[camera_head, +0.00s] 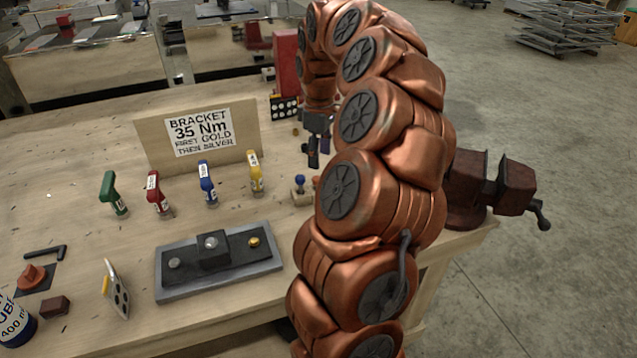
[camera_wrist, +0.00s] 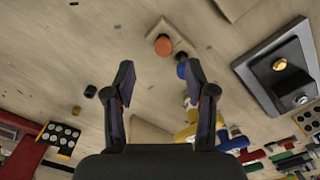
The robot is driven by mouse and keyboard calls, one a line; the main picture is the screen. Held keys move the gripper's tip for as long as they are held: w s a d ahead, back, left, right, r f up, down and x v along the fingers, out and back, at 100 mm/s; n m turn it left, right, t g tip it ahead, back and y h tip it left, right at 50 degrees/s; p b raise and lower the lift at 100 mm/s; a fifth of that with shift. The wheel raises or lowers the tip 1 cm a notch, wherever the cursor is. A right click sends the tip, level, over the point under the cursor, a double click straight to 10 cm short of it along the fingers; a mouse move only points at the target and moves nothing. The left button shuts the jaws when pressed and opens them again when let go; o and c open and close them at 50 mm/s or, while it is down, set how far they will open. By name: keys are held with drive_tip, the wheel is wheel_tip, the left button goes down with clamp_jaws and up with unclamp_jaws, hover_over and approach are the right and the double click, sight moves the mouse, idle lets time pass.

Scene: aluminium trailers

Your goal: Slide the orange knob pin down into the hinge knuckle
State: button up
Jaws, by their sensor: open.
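An orange round knob (camera_wrist: 162,46) shows in the wrist view at the edge of a small pale wooden block (camera_wrist: 171,29), with a blue knob (camera_wrist: 182,70) close by. In the head view a blue knob (camera_head: 299,180) stands at a small wooden block (camera_head: 301,195); my arm hides the area to its right, and the orange knob cannot be made out there. My gripper (camera_wrist: 158,78) is open and empty, its fingers apart over the bench and short of the orange knob. It also shows in the head view (camera_head: 314,155), partly behind my arm. I cannot make out the hinge knuckle.
A dark tray (camera_head: 175,287) with a silver and a gold bolt is at front centre. Green, red, blue and yellow drivers (camera_head: 256,174) stand behind it, before a sign (camera_head: 201,131). A red vise (camera_head: 466,190) is at the right edge. An orange item (camera_head: 32,274) lies far left.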

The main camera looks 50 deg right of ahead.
sight(318, 178)
drive_tip(key=shift+a+f+p, duration=0.15)
drive_tip(key=shift+f+p, duration=0.4)
drive_tip(key=shift+f, duration=1.25)
drive_tip(key=shift+a+f+p, duration=0.15)
drive_tip(key=shift+f+p, duration=0.4)
drive_tip(key=shift+f, duration=1.2)
drive_tip(key=shift+c, duration=0.2)
drive_tip(key=c, duration=1)
